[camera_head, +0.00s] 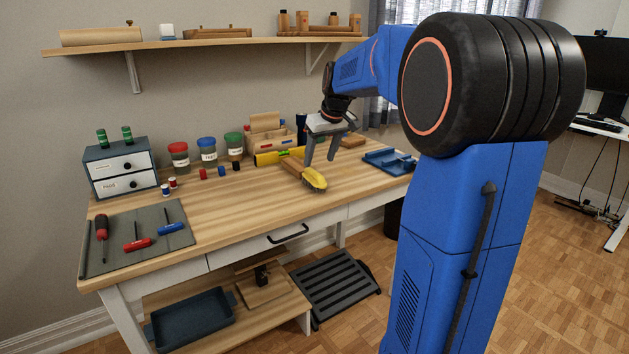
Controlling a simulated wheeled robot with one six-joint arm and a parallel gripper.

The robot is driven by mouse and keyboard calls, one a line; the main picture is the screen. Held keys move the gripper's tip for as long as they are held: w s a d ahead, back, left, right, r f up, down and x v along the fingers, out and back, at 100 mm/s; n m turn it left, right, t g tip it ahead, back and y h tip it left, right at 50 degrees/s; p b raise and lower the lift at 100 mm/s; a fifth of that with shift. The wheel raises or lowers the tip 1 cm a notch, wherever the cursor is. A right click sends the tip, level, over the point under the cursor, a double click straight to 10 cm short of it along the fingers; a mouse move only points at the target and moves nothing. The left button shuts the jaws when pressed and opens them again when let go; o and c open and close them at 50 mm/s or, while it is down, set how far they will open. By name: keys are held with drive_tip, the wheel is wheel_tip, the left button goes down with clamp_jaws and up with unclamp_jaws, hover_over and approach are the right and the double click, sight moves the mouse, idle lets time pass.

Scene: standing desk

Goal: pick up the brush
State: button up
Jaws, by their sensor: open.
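The brush (314,180) lies on the wooden desk (240,205), right of the middle. It has a yellow bristle head towards the front and a brown wooden handle (292,165) pointing to the back left. My gripper (319,161) hangs over the brush with its fingers pointing down. The jaws are open and empty. In this view the fingers overlap the area by the brush handle and head. I cannot tell how high the fingertips are above the desk.
A yellow level (268,158) and a wooden organizer (265,138) stand behind the brush. A blue tray (389,161) lies to the right. Lidded jars (208,150), a small drawer cabinet (121,168) and a grey mat (150,222) with screwdrivers are left. The desk front is clear.

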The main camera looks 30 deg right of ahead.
sight(315, 172)
drive_tip(key=shift+x, duration=4.15)
drive_tip(key=shift+a, duration=0.1)
drive_tip(key=c, duration=1.2)
